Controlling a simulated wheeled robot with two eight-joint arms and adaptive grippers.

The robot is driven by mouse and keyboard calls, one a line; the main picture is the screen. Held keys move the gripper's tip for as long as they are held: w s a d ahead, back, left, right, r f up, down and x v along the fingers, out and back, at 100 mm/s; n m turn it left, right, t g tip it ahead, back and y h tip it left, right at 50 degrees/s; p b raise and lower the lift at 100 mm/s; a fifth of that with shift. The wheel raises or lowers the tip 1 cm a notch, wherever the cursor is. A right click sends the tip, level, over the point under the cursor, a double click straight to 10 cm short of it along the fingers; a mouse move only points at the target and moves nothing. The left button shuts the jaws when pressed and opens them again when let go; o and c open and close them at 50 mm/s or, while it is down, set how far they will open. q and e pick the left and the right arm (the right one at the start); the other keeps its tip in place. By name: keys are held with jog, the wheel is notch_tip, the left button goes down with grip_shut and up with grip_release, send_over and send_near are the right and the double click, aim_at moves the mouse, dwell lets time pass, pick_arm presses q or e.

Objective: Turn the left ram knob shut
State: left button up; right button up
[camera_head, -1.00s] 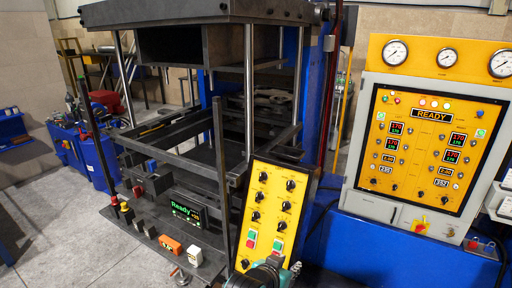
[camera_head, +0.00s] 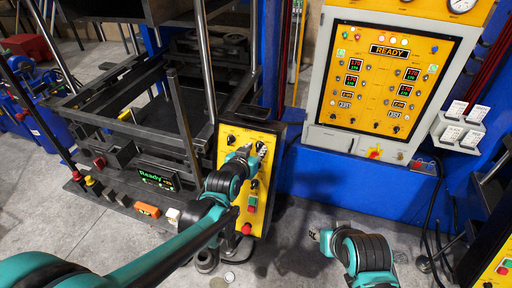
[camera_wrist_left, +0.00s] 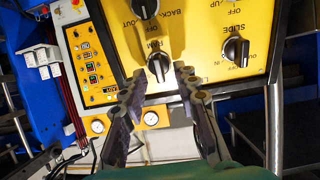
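The yellow control panel (camera_head: 229,133) stands at the front corner of the press. My left gripper (camera_head: 242,152) is at its upper part and hides some of its knobs. In the left wrist view the panel appears upside down. A black knob (camera_wrist_left: 158,66) with a label that seems to read RAM lies at and between the open fingertips of my left gripper (camera_wrist_left: 160,76). Contact with it cannot be told. A SLIDE knob (camera_wrist_left: 236,50) sits to its right, and another knob (camera_wrist_left: 145,8) above. My right gripper (camera_head: 316,236) is low over the floor, its fingers too small to judge.
The panel's green and red buttons (camera_head: 251,204) are below my left gripper. The press frame (camera_head: 183,120) stands to the left, with a Ready display (camera_head: 156,178). A grey cabinet with a yellow READY panel (camera_head: 388,82) stands to the right. Bare floor (camera_head: 290,250) lies between my arms.

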pick_arm(q)
jog(key=shift+x, duration=0.95)
jog(key=shift+d, duration=0.1)
grip_shut()
jog(key=shift+m, duration=0.4)
jog(key=m+b, duration=0.1)
jog(key=m, duration=0.2)
jog(key=shift+f+m+b, duration=0.1)
jog(key=shift+m+b, duration=0.2)
jog(key=shift+b, duration=0.05)
jog(key=shift+s+d+m+b, duration=0.1)
jog(key=shift+m+b, duration=0.55)
jog(key=shift+m, duration=1.45)
